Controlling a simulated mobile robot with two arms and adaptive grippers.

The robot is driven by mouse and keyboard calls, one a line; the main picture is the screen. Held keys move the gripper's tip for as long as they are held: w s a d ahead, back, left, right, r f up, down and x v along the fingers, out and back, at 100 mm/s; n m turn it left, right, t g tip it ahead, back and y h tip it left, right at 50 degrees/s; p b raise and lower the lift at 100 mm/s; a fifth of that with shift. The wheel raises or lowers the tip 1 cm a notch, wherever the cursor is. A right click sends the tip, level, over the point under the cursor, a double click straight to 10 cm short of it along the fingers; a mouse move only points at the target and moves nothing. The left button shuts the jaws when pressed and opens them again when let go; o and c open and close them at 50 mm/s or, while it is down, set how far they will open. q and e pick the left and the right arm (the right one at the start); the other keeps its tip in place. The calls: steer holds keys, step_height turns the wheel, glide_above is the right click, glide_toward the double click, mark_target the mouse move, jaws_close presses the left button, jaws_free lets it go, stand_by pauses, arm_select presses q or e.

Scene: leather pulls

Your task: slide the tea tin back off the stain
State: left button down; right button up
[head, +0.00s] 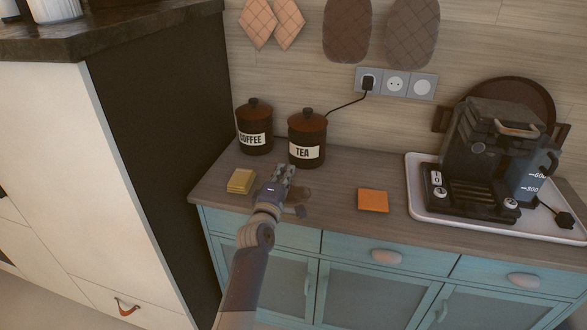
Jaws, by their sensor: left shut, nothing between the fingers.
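The tea tin (307,138) is a dark canister with a brown knobbed lid and a white TEA label. It stands upright towards the back of the wooden counter, near the wall. A dark stain (301,194) shows on the counter in front of the tin, partly hidden by my gripper. My left gripper (286,171) reaches in from the front, shut and empty, with its fingertips pointing at the tin's lower front. I cannot tell whether they touch it. My right gripper is not in view.
The coffee tin (254,129) stands just left of the tea tin. Yellow sponges or cloths (241,181) lie at the left, an orange cloth (373,200) at the right. A coffee machine (482,150) sits on a white tray (421,204). A tall cabinet (150,130) borders the counter's left.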

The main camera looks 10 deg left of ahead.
arm_select(q)
steer(key=s+p, duration=0.1)
steer(key=s, duration=0.1)
steer(key=s+d+f+p, duration=0.1)
steer(key=s, duration=0.1)
steer(key=s+p, duration=0.1)
steer(key=s, duration=0.2)
steer(key=shift+d+f, duration=0.25)
steer(key=shift+d, duration=0.15)
steer(key=shift+s+a, duration=0.15)
steer(key=shift+s, duration=0.25)
steer(key=shift+f, duration=0.1)
